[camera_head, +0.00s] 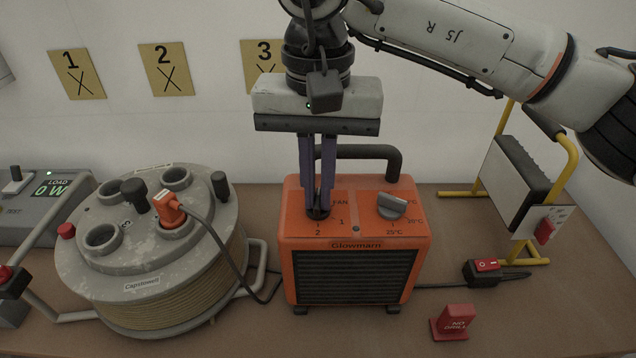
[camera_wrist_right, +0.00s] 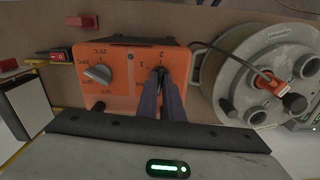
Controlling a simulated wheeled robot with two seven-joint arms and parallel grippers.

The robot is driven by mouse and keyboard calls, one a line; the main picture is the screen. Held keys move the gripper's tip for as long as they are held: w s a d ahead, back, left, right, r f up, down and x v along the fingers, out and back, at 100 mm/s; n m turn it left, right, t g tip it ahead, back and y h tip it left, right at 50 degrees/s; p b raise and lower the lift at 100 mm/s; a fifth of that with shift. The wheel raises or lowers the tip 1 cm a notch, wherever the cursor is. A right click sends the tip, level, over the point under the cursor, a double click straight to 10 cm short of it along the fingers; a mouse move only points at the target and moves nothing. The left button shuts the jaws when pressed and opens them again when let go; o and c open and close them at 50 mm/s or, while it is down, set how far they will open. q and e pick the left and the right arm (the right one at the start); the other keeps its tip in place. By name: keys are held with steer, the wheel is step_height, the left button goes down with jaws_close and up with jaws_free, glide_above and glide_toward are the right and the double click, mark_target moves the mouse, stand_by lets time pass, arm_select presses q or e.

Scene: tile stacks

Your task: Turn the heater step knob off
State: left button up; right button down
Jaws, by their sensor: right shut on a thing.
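The orange heater (camera_head: 355,244) stands on the table with a dark front grille and a black handle at its back. The step knob (camera_head: 318,213) is a small dark knob on the left of the heater's top, with the marks FAN, 1 and 2 around it. My right gripper (camera_head: 318,205) points down from above and is shut on the step knob. Its fingers hide most of the knob, so I cannot tell which mark it points to. The wrist view shows the fingertips (camera_wrist_right: 160,74) on the knob too. My left gripper is not in view.
A grey thermostat knob (camera_head: 392,205) sits on the heater's right top. A cable reel (camera_head: 140,245) with an orange plug (camera_head: 169,208) stands left. A red block (camera_head: 453,322), a switch box (camera_head: 487,268) and a yellow-framed lamp (camera_head: 515,180) are right. Bare table lies in front.

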mark_target(318, 197)
steer(key=shift+n, duration=0.6)
steer(key=c, duration=1.9)
jaws_free()
step_height(318, 197, up, 10)
steer(key=shift+r, duration=0.25)
